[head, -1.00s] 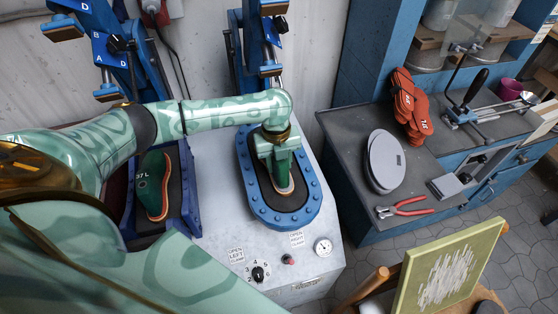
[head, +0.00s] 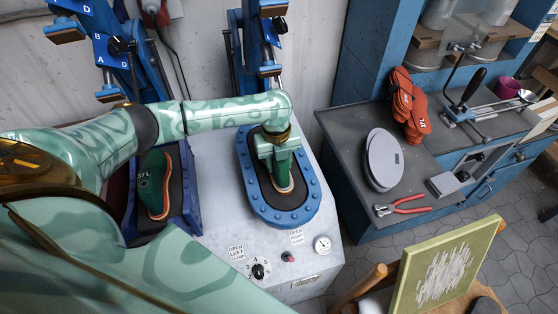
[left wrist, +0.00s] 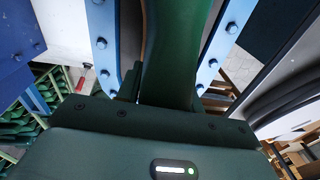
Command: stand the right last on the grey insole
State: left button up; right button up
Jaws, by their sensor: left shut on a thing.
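My left gripper (head: 277,146) points down and is shut on the right last (head: 283,173), a dark green last. The last is over the dark pad inside the right blue oval frame (head: 262,212) of the press. A pale and orange edge shows at the last's near end; whether it touches what is below I cannot tell. In the left wrist view, the green last (left wrist: 180,50) rises from my jaws between the blue bolted sides of the frame. My right gripper is not in view.
A green last marked 37L (head: 154,186) lies in the left blue frame (head: 192,222). The press top (head: 212,205) has a knob (head: 259,270) and gauge (head: 322,244).

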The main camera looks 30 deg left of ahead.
pick_arm(q)
jog(key=shift+f, duration=0.25)
dwell(0.4)
jog(key=o, duration=1.1)
jog(key=r, duration=0.2)
jog(key=r+p, duration=0.1)
jog(key=r, duration=0.2)
jog(key=r+p, duration=0.1)
jog(key=r, duration=0.1)
jog(key=shift+a+r, duration=0.25)
jog(key=shift+d+f, duration=0.1)
